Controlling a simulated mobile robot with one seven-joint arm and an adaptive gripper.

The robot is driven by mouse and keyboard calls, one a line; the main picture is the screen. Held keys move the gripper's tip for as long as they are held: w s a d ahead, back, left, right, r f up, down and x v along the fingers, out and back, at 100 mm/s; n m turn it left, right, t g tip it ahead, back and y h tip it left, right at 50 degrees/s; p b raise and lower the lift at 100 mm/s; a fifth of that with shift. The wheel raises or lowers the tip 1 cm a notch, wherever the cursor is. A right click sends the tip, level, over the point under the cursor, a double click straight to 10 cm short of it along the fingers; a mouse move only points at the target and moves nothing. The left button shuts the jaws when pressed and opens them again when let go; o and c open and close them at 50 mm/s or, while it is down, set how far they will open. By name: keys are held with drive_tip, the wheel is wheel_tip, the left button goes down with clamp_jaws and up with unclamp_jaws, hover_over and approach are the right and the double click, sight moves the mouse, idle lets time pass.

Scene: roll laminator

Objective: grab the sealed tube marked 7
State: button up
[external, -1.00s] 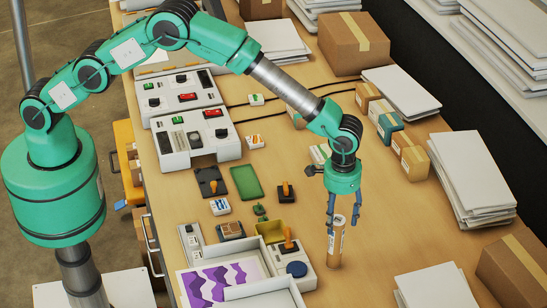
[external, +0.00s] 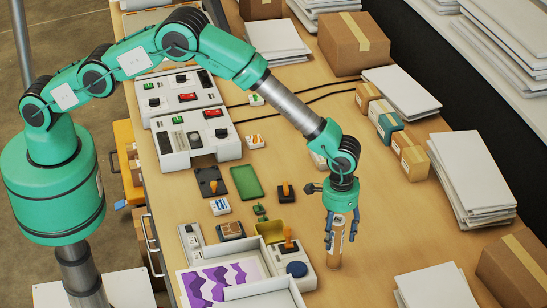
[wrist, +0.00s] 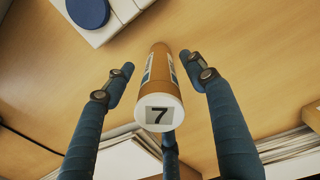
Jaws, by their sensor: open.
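The tube marked 7 (external: 336,243) is a brown cylinder with a pale label, standing upright on the table near the front right of the white tray. In the wrist view its white end cap with a black 7 (wrist: 159,113) faces the camera. My gripper (external: 342,232) is above and around the tube's upper part, pointing down. In the wrist view its blue fingers (wrist: 157,72) are spread on both sides of the tube, with gaps visible, and a third finger shows below the cap. The gripper is open.
A white control box with a blue round button (external: 297,269) stands just left of the tube. A white tray (external: 271,289) lies further left. Paper stacks (external: 434,287) and a cardboard box (external: 515,268) lie to the right. The table between is clear.

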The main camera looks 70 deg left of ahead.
sight(335, 245)
drive_tip(key=shift+f+p, duration=0.6)
drive_tip(key=shift+f, duration=1.9)
drive_tip(key=shift+c, duration=0.3)
drive_tip(key=c, duration=1.3)
